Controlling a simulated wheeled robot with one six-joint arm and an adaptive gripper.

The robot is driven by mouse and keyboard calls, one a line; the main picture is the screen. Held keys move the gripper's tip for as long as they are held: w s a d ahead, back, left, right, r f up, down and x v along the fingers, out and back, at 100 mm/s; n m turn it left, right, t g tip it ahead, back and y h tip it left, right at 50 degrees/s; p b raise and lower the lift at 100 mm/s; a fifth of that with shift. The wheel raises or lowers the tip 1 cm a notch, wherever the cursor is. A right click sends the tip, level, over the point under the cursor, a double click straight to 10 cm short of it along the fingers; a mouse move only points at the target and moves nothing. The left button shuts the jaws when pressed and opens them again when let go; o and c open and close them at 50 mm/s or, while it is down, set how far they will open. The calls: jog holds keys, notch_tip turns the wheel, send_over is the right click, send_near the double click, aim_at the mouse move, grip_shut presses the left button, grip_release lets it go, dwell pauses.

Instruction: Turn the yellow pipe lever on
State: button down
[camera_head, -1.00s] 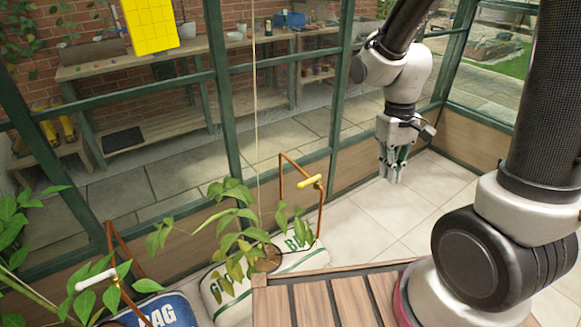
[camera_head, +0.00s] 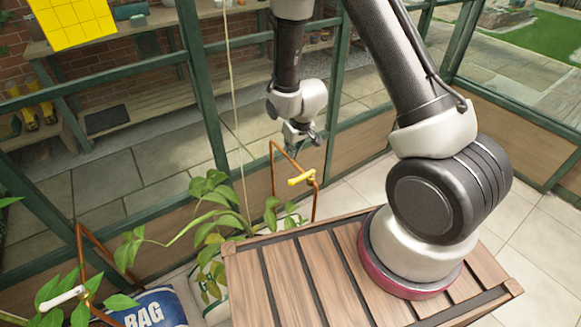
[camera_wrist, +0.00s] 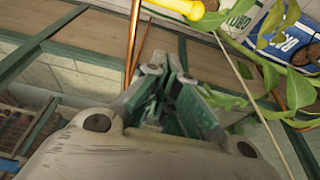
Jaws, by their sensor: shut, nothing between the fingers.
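The yellow lever (camera_head: 301,178) sits on a bent copper pipe (camera_head: 314,205) right of the plant. It lies roughly crosswise, tilted slightly upward to the right. In the wrist view the yellow lever (camera_wrist: 182,7) shows at the top edge, partly cut off, with the copper pipe (camera_wrist: 133,40) to its left. My gripper (camera_head: 304,143) is just above and behind the lever in the head view, apart from it. In the wrist view my gripper (camera_wrist: 168,75) is shut and empty, with its tips below the lever in the picture.
A second pipe at the left carries a white lever (camera_head: 62,298). Leafy plants (camera_head: 210,210) grow from bags, one a blue bag (camera_head: 150,307), close beside the pipes. A slatted wooden top (camera_head: 290,275) is in front. Green window frames (camera_head: 205,90) stand behind the pipes.

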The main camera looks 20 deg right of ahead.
aim_at(303, 178)
notch_tip(303, 178, down, 9)
jog(key=shift+s+d+r, duration=0.15)
jog(key=shift+s, duration=0.3)
dwell(0.6)
